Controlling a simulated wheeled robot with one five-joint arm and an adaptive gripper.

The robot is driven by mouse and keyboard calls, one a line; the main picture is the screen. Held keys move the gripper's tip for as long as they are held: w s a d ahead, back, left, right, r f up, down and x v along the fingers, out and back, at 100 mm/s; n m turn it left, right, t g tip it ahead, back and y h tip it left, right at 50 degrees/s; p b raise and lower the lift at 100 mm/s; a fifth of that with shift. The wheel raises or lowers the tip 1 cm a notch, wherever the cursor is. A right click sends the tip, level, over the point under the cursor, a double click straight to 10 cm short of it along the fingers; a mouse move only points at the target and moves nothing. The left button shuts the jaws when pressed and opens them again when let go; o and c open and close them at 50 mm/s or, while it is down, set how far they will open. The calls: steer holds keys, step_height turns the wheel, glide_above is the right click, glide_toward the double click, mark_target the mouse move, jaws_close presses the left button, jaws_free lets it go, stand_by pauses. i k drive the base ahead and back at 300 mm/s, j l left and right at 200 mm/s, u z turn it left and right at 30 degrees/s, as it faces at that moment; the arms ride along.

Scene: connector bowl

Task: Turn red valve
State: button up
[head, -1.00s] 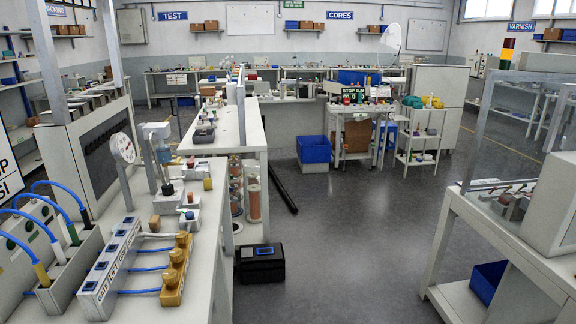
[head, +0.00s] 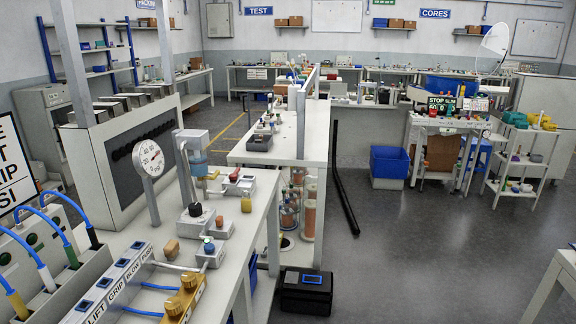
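A small red knob (head: 234,175) sits on a grey block (head: 238,186) on the workbench, behind the other small fittings; I take it as the red valve, though its shape is too small to tell. A pressure gauge (head: 149,158) on a stand is to its left. A grey block with a dark knob (head: 195,209) stands in front of it, and a block with a blue-green knob (head: 208,246) is nearer still. A yellow cylinder (head: 246,204) is just in front of the red knob's block. My gripper is not in view.
The bench (head: 259,222) also bears a labelled switch strip (head: 112,285), a brass manifold (head: 186,300) and blue hoses. A black box (head: 304,291) lies on the floor beside the bench. Open grey floor (head: 420,255) lies to the right, before a blue bin (head: 389,167).

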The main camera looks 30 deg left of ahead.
mark_target(233, 176)
steer(key=i+u, duration=0.45)
steer(key=i, duration=0.25)
steer(key=i+l+u, duration=0.1)
steer(key=i+u, duration=0.4)
steer(key=i, duration=0.15)
steer(key=i+u, duration=0.35)
steer(key=u, duration=0.15)
steer(key=i+u, duration=0.45)
steer(key=i+l+u, duration=0.2)
steer(key=u, duration=0.3)
steer(key=i+l+u, duration=0.9)
steer(key=u, duration=0.25)
steer(key=l, duration=0.1)
